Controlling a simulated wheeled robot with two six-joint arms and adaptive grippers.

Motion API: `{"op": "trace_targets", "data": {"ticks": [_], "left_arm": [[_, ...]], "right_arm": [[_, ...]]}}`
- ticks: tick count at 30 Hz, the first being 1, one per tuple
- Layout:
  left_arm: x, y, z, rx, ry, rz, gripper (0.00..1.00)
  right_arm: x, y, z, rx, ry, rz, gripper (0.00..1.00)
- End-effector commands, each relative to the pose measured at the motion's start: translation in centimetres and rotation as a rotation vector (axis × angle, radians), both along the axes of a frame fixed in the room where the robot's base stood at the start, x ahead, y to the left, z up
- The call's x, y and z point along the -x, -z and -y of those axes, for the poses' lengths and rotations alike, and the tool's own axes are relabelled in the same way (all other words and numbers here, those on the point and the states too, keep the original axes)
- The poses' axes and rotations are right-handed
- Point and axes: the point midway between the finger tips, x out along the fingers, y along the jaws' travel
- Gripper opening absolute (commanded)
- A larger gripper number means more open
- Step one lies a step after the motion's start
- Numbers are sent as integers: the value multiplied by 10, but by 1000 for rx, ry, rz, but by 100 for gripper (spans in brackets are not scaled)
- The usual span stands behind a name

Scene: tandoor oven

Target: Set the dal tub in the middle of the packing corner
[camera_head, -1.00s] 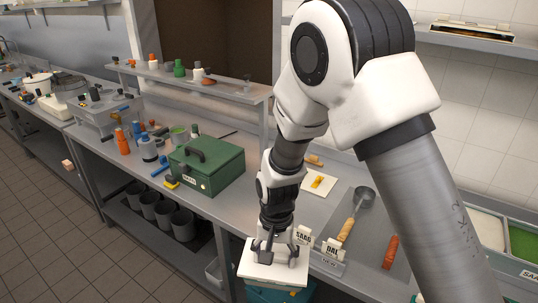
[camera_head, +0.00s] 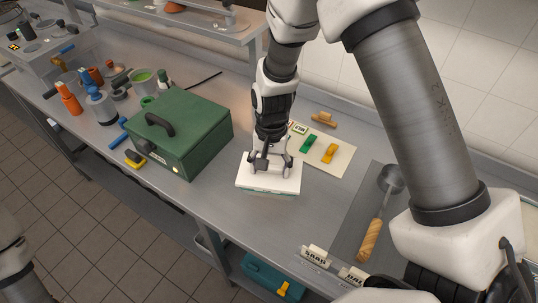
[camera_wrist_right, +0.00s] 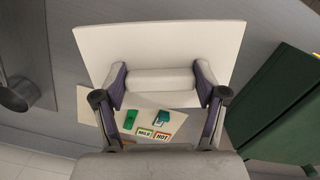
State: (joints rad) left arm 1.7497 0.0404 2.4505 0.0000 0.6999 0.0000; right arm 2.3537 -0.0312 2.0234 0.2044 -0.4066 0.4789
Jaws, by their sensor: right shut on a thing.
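My right gripper (camera_head: 271,169) is shut on the pale grip bar on top of a flat, white, square-topped thing (camera_head: 256,185), which I take for the dal tub. No label shows on it, and a thin teal edge shows under its top. It is over the counter between the green box and a cream sheet; I cannot tell if it touches the counter. In the right wrist view its white top (camera_wrist_right: 160,38) spreads around the gripper's fingers (camera_wrist_right: 162,90). The cream sheet (camera_head: 339,158), perhaps the packing corner, bears tags and green and yellow clips. My left gripper is out of view.
The green box (camera_head: 182,132) stands close left of the held thing. A ladle (camera_head: 370,238) lies on a dark mat to the right. SAAG (camera_head: 315,256) and DAL tags stand at the counter's front edge. A teal bin (camera_head: 262,275) is below the counter.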

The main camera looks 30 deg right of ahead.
Motion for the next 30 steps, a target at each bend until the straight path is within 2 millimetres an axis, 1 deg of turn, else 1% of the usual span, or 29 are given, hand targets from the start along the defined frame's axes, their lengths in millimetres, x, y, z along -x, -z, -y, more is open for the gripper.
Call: {"op": "trace_targets", "data": {"ticks": [1,9,13,17,30], "left_arm": [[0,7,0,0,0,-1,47],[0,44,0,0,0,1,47],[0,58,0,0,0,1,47],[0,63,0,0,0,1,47],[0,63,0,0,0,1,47]], "right_arm": [[0,7,0,0,0,0,2],[0,44,0,1,0,1,2],[0,58,0,1,-1,1,2],[0,63,0,1,-1,1,2],[0,63,0,1,-1,1,2]]}}
